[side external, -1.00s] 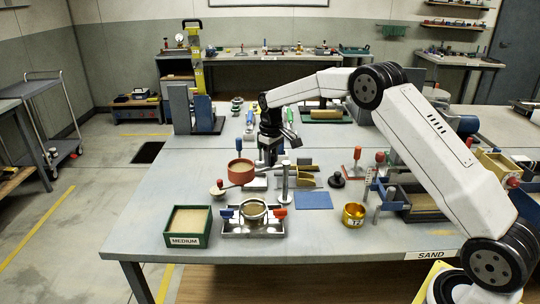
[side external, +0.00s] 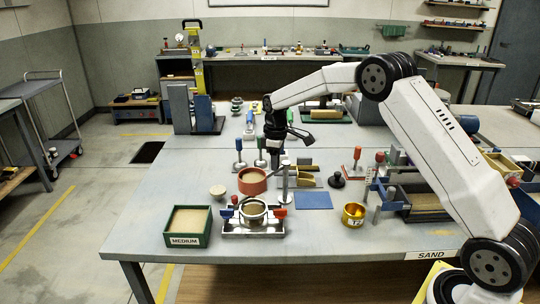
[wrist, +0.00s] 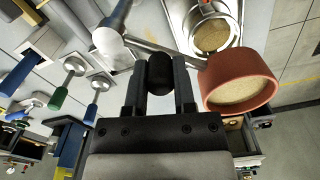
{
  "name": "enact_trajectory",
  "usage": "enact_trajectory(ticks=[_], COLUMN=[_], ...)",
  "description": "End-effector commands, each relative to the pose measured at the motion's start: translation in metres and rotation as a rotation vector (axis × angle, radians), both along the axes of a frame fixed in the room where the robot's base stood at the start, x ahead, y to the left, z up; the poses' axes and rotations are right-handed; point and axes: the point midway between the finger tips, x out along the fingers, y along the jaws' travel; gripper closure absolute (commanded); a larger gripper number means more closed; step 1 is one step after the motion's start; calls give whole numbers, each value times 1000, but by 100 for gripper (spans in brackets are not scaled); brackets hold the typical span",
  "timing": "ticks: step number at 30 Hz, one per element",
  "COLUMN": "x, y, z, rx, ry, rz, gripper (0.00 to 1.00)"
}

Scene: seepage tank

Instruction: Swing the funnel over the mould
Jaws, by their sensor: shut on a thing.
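The funnel (side external: 252,181) is a red round cup with a sand-coloured inside; it also shows in the wrist view (wrist: 240,82). A thin swing arm (wrist: 165,50) joins it to a pale upright post (side external: 285,180). The mould (side external: 253,209) is a metal ring on a steel plate with blue and red clamps; it also shows in the wrist view (wrist: 213,35). The funnel is just behind the mould in the side view and beside it in the wrist view. My gripper (wrist: 160,78) is shut on a dark knob at the swing arm. The side view mostly hides this grip.
A green tray of sand marked MEDIUM (side external: 188,240) stands left of the mould. A brass cup (side external: 354,215) and a blue mat (side external: 312,200) lie to the right. Several knobbed tools (side external: 238,152) stand behind the funnel.

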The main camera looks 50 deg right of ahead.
Motion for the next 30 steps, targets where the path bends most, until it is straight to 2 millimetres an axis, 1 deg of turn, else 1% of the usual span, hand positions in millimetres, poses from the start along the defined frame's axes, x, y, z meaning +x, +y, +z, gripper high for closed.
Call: enact_trajectory(ticks=[4,5,6,7,8,20,25,30], x=[0,0,0,0,0,0,0,1], y=[0,0,0,0,0,0,0,0], z=[1,1,1,1,1,3,15,36], rx=[-1,-1,-1,-1,-1,-1,0,-1], ry=[1,1,1,1,1,1,0,-3], rz=[2,2,1,1,1,0,-1,0], gripper=[100,58,45,36,32,32,32,32])
